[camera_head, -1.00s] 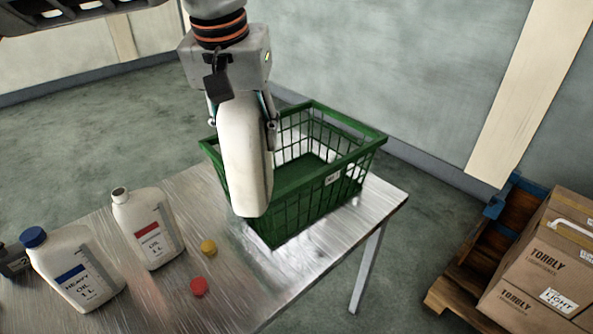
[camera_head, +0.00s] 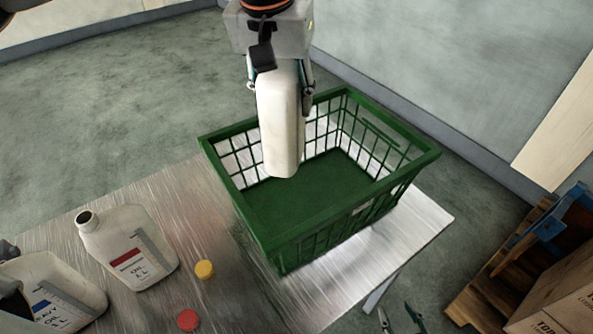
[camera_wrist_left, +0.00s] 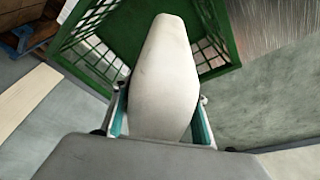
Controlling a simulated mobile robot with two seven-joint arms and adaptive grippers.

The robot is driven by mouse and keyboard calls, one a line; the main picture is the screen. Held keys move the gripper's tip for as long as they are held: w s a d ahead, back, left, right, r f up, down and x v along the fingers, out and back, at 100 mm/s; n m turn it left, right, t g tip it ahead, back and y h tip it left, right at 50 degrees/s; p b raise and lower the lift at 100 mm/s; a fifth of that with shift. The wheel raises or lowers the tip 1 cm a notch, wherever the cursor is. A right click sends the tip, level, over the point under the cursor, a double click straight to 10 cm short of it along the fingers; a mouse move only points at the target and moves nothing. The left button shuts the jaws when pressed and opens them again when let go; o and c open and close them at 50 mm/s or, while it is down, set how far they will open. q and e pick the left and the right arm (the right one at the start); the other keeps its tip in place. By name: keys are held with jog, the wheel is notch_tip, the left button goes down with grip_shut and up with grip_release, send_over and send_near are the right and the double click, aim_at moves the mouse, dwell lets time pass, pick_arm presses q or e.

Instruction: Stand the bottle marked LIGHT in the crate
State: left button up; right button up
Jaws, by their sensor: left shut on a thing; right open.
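My left gripper (camera_head: 280,85) comes down from the top of the head view, shut on a white bottle (camera_head: 280,130). The bottle hangs roughly upright over the opening of the green crate (camera_head: 335,235), toward its back left side. No label shows on its visible faces, so I cannot read its marking. Whether its base is below the rim I cannot tell. The left wrist view also shows the bottle (camera_wrist_left: 165,75) between the fingers, with the crate (camera_wrist_left: 230,45) behind it. The crate looks empty. My right gripper (camera_head: 400,318) is open at the bottom edge, in front of the table.
A red-labelled bottle (camera_head: 130,255) and a blue-labelled HEAVY bottle (camera_head: 58,292) stand on the metal table (camera_head: 180,200) at left. A yellow cap (camera_head: 204,269) and a red cap (camera_head: 188,319) lie near the crate. Cardboard boxes (camera_head: 565,305) sit on a pallet at right.

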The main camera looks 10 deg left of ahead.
pick_arm(q)
notch_tip(320, 180, down, 12)
jog(key=shift+r, duration=0.25)
jog(key=shift+f, duration=0.75)
notch_tip(320, 180, down, 3)
jog(key=shift+f, duration=0.1)
